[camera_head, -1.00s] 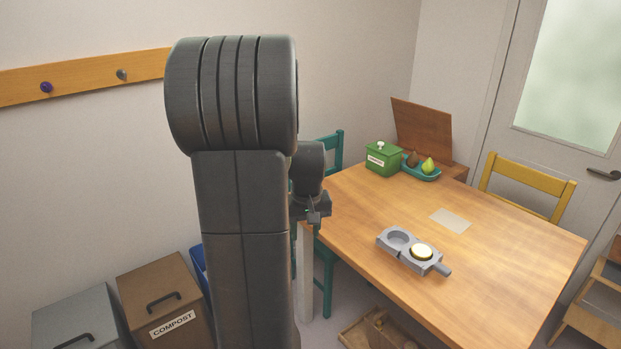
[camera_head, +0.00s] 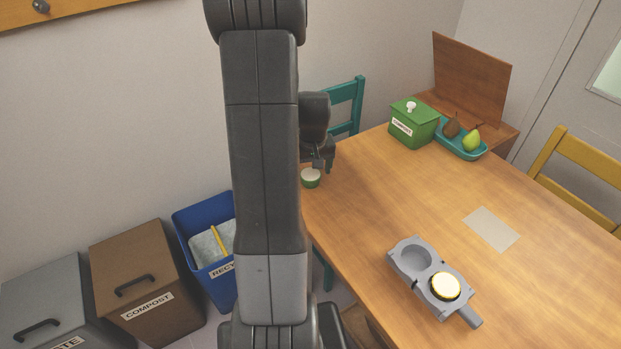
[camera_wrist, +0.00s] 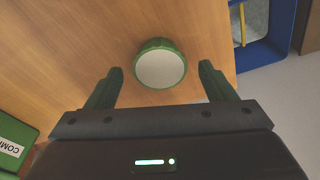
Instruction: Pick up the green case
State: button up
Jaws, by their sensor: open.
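A small round green case (camera_head: 311,179) with a pale, flat top sits at the left edge of the wooden table, partly beside my arm in the head view. In the wrist view the green case (camera_wrist: 160,66) is near the table edge, between and slightly beyond my fingertips. My gripper (camera_wrist: 160,70) is open, with one green finger on each side of the case and a gap on both sides. In the head view my gripper (camera_head: 318,167) is just above the case. Nothing is held.
A green compost box (camera_head: 412,123) and a teal tray with pears (camera_head: 466,152) stand at the table's back. A grey two-well holder (camera_head: 408,258) with a yellow-rimmed disc lies in front. Bins, including a blue recycling bin (camera_head: 186,219), stand left of the table.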

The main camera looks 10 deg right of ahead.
jog(key=shift+w+f, duration=0.2)
jog(key=shift+f, duration=1.15)
jog(key=shift+c, duration=0.5)
jog(key=c, duration=0.9)
